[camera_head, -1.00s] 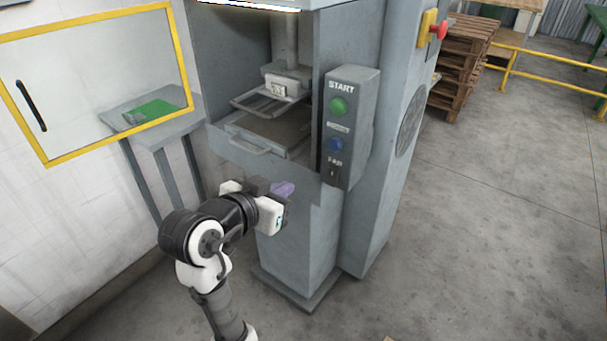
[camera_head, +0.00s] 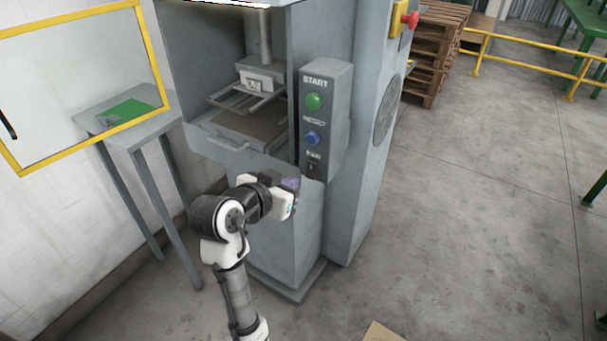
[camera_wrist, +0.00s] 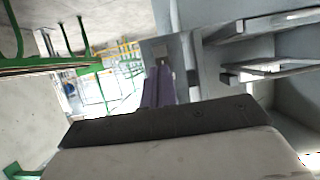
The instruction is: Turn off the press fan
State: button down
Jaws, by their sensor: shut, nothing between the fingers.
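The grey press (camera_head: 345,225) stands in the middle of the head view. Its control box (camera_head: 326,122) has a green START button (camera_head: 313,101), a blue button (camera_head: 312,138) and, at the bottom, a small black fan switch (camera_head: 313,171). The switch's position is too small to tell. My gripper (camera_head: 291,183), with purplish fingers, is shut and empty, just below and left of the switch; whether it touches the box I cannot tell. In the wrist view, the purple fingers (camera_wrist: 158,88) show in front of a grey surface, probably the control box (camera_wrist: 165,52).
The yellow-framed door (camera_head: 150,50) stands open at left, before a grey side table (camera_head: 150,130) with a green pad. A tray with a handle (camera_head: 228,143) sits in the press opening above my arm.

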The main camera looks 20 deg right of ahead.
aim_at(311, 174)
jog(key=p+x, duration=0.1)
jog(key=x, duration=0.5)
jog(key=shift+w+d+f, duration=0.15)
jog(key=shift+d, duration=0.05)
jog(key=f+b, duration=0.1)
jog(key=b, duration=0.1)
jog(key=shift+w+d+f+t+h+b, duration=0.1)
jog(key=shift+w+d+t+h+b, duration=0.05)
jog(key=shift+t+h+b, duration=0.2)
jog(key=h+b, duration=0.1)
jog(key=b, duration=0.2)
jog(key=t+h+b, duration=0.1)
jog(key=b, duration=0.3)
jog(key=shift+w+d+f+t, duration=0.1)
jog(key=shift+f+t, duration=0.1)
jog(key=shift+t, duration=0.05)
jog(key=shift+r+h+p, duration=0.25)
jog(key=shift+r+p, duration=0.05)
jog(key=shift+r, duration=0.05)
